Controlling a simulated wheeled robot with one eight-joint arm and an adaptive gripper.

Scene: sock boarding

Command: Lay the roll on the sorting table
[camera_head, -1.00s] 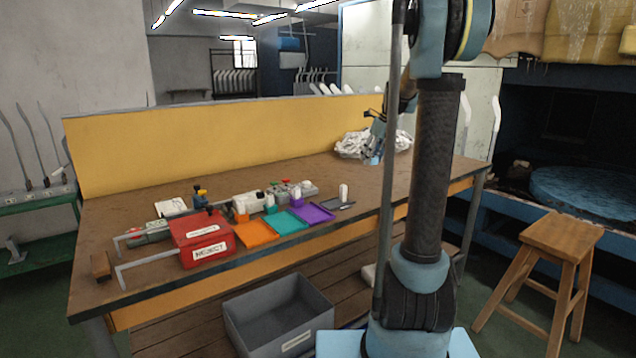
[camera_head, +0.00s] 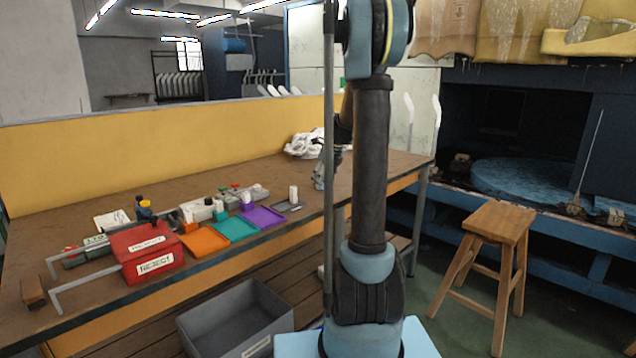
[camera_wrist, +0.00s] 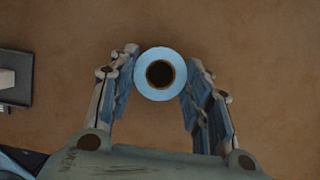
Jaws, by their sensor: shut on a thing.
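The roll (camera_wrist: 160,94) shows end-on in the wrist view, a pale blue ring with a dark core. It sits between the two fingers of my gripper (camera_wrist: 160,78), which is shut on it. In the head view my gripper (camera_head: 320,172) is over the right part of the brown sorting table (camera_head: 235,180), partly hidden by my arm. Bare brown tabletop lies below the roll in the wrist view. I cannot tell whether the roll touches it.
A white cloth heap (camera_head: 302,146) lies behind my gripper. A small dark grey tray (camera_wrist: 45,82) with a white piece is to the left. Orange (camera_head: 205,241), teal (camera_head: 236,229) and purple (camera_head: 262,217) trays and a red reject box (camera_head: 130,243) stand further left.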

